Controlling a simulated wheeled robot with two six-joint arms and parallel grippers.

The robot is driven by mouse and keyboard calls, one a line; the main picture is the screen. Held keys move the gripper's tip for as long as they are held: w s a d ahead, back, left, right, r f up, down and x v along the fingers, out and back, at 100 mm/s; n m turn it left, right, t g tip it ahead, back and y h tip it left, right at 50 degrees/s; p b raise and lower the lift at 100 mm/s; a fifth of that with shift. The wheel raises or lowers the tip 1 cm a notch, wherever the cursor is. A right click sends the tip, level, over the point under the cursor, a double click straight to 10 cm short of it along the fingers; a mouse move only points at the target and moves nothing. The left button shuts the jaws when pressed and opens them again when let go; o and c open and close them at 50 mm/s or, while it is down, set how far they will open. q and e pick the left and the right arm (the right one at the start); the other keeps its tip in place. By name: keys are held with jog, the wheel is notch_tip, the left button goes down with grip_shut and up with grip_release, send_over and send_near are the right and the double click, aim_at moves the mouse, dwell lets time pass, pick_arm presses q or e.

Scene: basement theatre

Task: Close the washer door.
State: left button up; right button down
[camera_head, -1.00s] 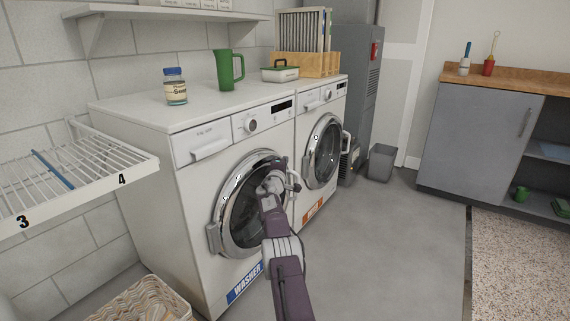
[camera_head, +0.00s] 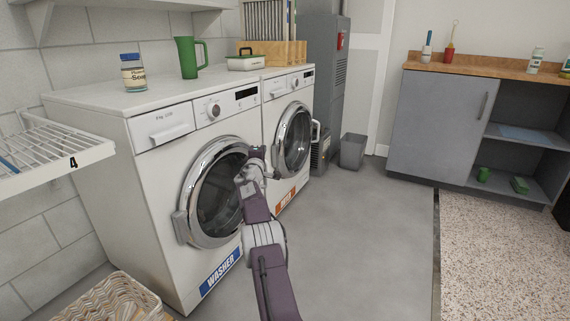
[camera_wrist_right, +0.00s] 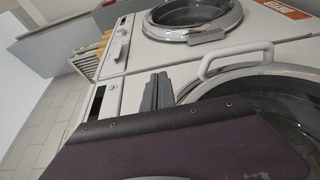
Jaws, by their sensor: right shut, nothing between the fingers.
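The washer (camera_head: 152,222) is the nearer white machine, with a blue WASHER label. Its round chrome-rimmed door (camera_head: 190,195) has its hinge on the left and lies against or very near the front panel; I cannot tell if it is fully flush. My right gripper (camera_head: 250,168) is at the door's right edge, covering part of the rim. In the right wrist view the shut, empty grey fingers (camera_wrist_right: 157,95) are beside the white door handle (camera_wrist_right: 236,57), apart from it in the picture. My left gripper is not in view.
The dryer (camera_head: 267,120) stands right beside the washer, its round door shut. A wire shelf (camera_head: 85,148) juts out at the left. A wicker basket (camera_head: 110,300) sits at the front left. Grey floor (camera_head: 345,235) is open to the right, before the grey cabinet (camera_head: 430,125).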

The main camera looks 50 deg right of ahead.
jog(key=s+d+b, duration=0.1)
jog(key=s+b, duration=0.2)
jog(key=s, duration=0.5)
jog(key=shift+s+d+b, duration=0.25)
jog(key=shift+s+b, duration=0.05)
jog(key=shift+s, duration=0.1)
